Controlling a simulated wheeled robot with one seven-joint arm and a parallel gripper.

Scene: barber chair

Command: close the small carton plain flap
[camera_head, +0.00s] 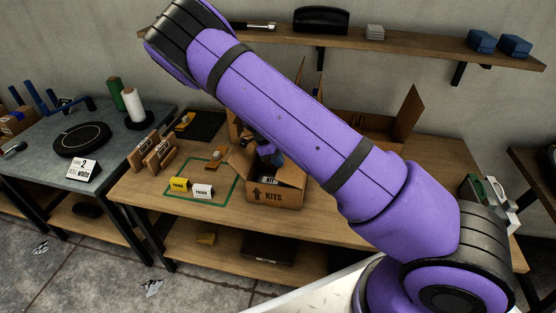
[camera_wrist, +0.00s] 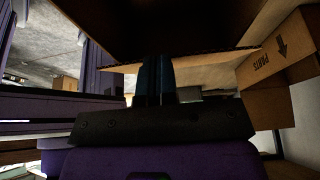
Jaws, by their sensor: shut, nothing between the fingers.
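The small carton (camera_head: 275,194), marked KITS with an up arrow, stands on the wooden bench with its top at least partly open. A cardboard flap (camera_head: 241,163) sticks out at its left; I cannot tell whether it is the plain flap. My gripper (camera_head: 268,157) is at the carton's top, partly hidden by shadow and my arm. In the wrist view my gripper's fingers (camera_wrist: 156,78) are together and empty, close to a brown cardboard panel (camera_wrist: 190,62); whether they touch it is unclear.
A larger open carton (camera_head: 408,112) stands behind my arm at the right. The wrist view shows a carton marked PARTS (camera_wrist: 275,62) on the right. Yellow (camera_head: 180,184) and white (camera_head: 203,191) labels lie left of the small carton, by a green outline. A shelf (camera_head: 420,45) runs above.

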